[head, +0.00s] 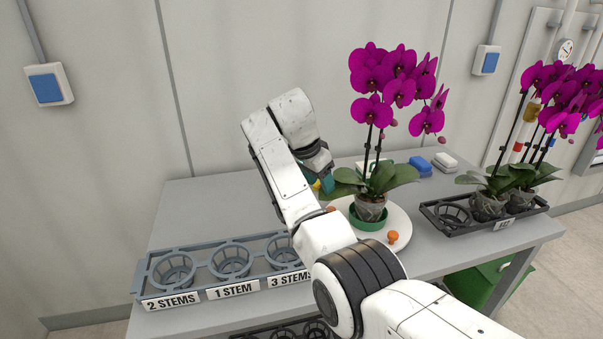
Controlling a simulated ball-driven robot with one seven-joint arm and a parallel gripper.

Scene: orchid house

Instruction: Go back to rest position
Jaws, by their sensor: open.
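My gripper (323,180) is at the left edge of the orchid on the white turntable, near its leaves. Its fingertips are partly hidden behind my arm and the leaves; a teal and a yellow bit show there. My arm is bent and reaches over the grey table (192,208). The potted orchid (371,207) has magenta flowers and stands upright in a green saucer on the round white turntable (397,222). I cannot tell whether the gripper touches the leaves.
A grey rack (205,257) with empty round holders labelled 2 STEMS, 1 STEM and 3 STEMS lies front left. A black tray (462,227) with potted orchids stands right. Blue (421,164) and white blocks (445,160) lie at the back. A green bin (480,283) stands below.

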